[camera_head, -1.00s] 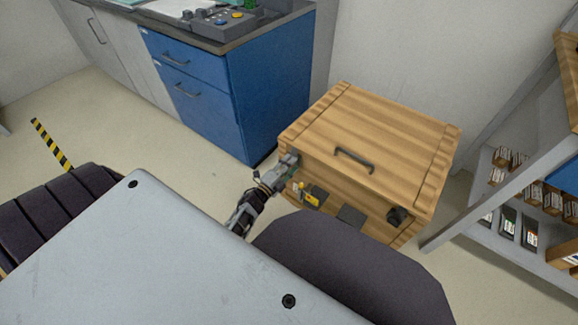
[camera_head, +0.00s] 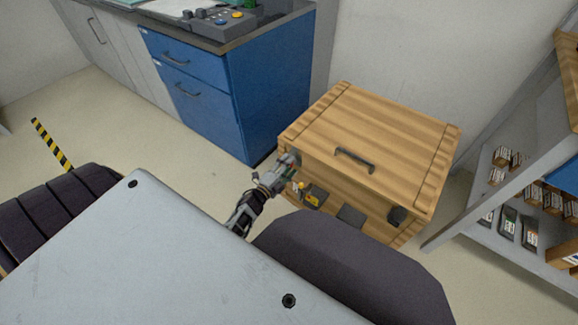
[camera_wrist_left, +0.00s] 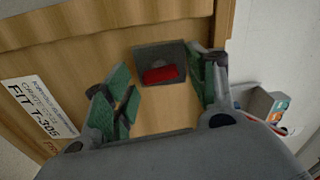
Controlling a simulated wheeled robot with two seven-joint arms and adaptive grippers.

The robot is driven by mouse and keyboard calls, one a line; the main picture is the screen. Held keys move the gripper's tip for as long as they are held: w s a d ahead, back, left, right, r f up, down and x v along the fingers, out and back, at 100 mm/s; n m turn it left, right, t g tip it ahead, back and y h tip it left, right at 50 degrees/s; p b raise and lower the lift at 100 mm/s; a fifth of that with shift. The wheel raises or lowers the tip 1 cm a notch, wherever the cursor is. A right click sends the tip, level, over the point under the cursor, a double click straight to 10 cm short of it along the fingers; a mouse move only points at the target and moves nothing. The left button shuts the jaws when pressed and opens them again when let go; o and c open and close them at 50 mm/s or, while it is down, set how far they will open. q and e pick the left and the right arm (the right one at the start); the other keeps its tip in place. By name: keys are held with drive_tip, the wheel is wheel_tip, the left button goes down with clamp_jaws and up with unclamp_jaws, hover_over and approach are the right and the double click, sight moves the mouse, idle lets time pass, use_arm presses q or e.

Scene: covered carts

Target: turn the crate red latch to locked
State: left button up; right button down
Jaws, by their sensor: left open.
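The wooden crate (camera_head: 390,130) stands on the floor at the right of the head view, its lid down. In the left wrist view, the red latch (camera_wrist_left: 160,75) is a short red bar on a dark square plate (camera_wrist_left: 150,53) on the crate's wood. The bar lies nearly level in that picture. My left gripper (camera_head: 288,164) is at the crate's front left corner and largely hides the latch there. In the wrist view its green-padded fingers (camera_wrist_left: 166,85) are open, one on either side of the latch, with gaps between. My right gripper is not in view.
The crate front also bears a yellow part (camera_head: 312,198), a dark plate (camera_head: 351,215) and a black knob (camera_head: 397,216). A blue cabinet (camera_head: 260,85) stands left of the crate, a grey shelf rack (camera_head: 480,205) right of it. A printed label (camera_wrist_left: 38,107) is beside the latch.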

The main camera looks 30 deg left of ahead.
use_arm(q)
drive_tip(key=s, duration=1.1)
drive_tip(key=shift+s+a, duration=0.2)
drive_tip(key=shift+a, duration=0.25)
drive_tip(key=shift+w, duration=0.1)
idle(0.4)
